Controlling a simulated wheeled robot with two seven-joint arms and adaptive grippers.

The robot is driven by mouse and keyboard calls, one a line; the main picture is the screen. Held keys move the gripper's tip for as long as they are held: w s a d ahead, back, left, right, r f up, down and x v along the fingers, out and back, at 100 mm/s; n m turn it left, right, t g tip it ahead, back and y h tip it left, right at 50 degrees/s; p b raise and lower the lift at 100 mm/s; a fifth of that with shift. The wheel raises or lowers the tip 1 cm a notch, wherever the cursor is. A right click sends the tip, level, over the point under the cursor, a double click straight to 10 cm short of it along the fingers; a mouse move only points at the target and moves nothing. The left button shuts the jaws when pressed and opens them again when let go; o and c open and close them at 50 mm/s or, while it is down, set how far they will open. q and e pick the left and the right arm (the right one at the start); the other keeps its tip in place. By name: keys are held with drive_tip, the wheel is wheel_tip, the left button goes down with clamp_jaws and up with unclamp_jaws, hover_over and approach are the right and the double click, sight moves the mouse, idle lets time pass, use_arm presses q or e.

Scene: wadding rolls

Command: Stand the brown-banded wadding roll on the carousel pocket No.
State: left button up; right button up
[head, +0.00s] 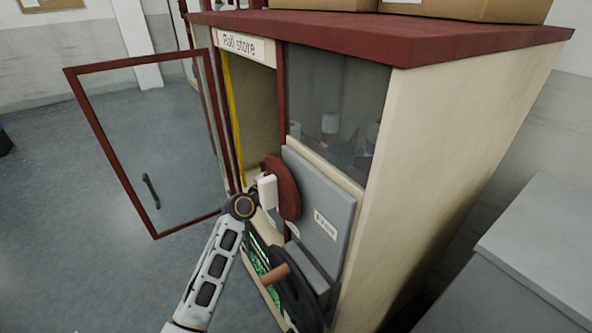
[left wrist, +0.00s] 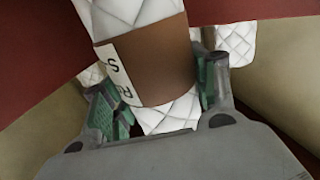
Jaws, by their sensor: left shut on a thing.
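The brown-banded wadding roll (left wrist: 155,62) is white and quilted, with a brown band and a partly visible white label. It shows in the left wrist view. My left gripper (left wrist: 158,78) is shut on it, with green-padded fingers on both sides of the band. In the head view my left arm reaches to the roll store cabinet (head: 460,150); its fingers and the held roll cannot be made out there. The carousel pocket and its number cannot be made out. My right gripper is in neither view.
The cabinet's glass door (head: 140,140) stands open to the left. Another quilted roll (left wrist: 237,40) is beside the right finger.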

use_arm(q)
drive_tip(key=o, duration=1.1)
drive_tip(key=shift+v, duration=6.05)
